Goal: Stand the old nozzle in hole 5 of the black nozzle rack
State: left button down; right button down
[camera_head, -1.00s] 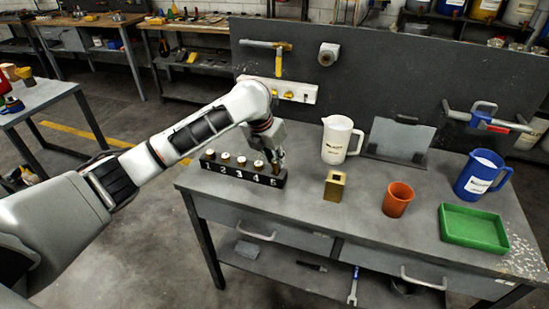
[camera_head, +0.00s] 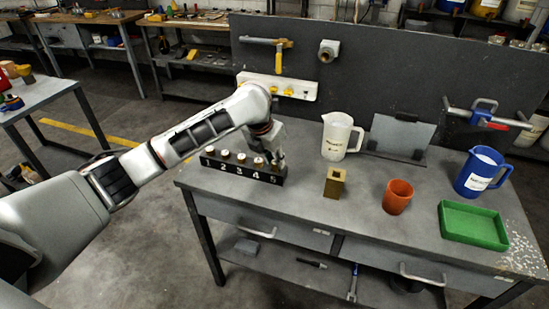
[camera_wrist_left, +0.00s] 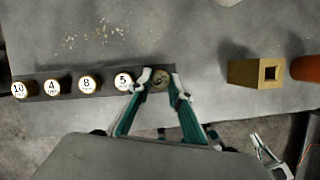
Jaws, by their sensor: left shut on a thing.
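The black nozzle rack (camera_head: 246,174) lies along the table's left part, its front marked 1 to 5. Holes 1 to 4 hold nozzles with white round tops; in the left wrist view these read 10, 4, 8 and 5. My left gripper (camera_head: 276,164) is at the rack's right end, at hole 5. In the left wrist view its fingers are shut on the old nozzle (camera_wrist_left: 160,80), a dull grey-brown round top lined up with the rack's row. Fingers hide its lower part, so I cannot tell how deep it sits.
A brass square block (camera_head: 335,183), an orange cup (camera_head: 397,197), a white jug (camera_head: 336,137), a blue jug (camera_head: 481,173) and a green tray (camera_head: 474,226) stand right of the rack. A grey panel (camera_head: 400,137) stands at the back. The table front is clear.

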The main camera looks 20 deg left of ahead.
pick_arm(q)
jog(key=shift+f, duration=0.5)
jog(key=c, duration=1.8)
grip_release()
jog(key=shift+o, duration=0.2)
jog(key=o, duration=0.3)
jog(key=shift+v, duration=3.55)
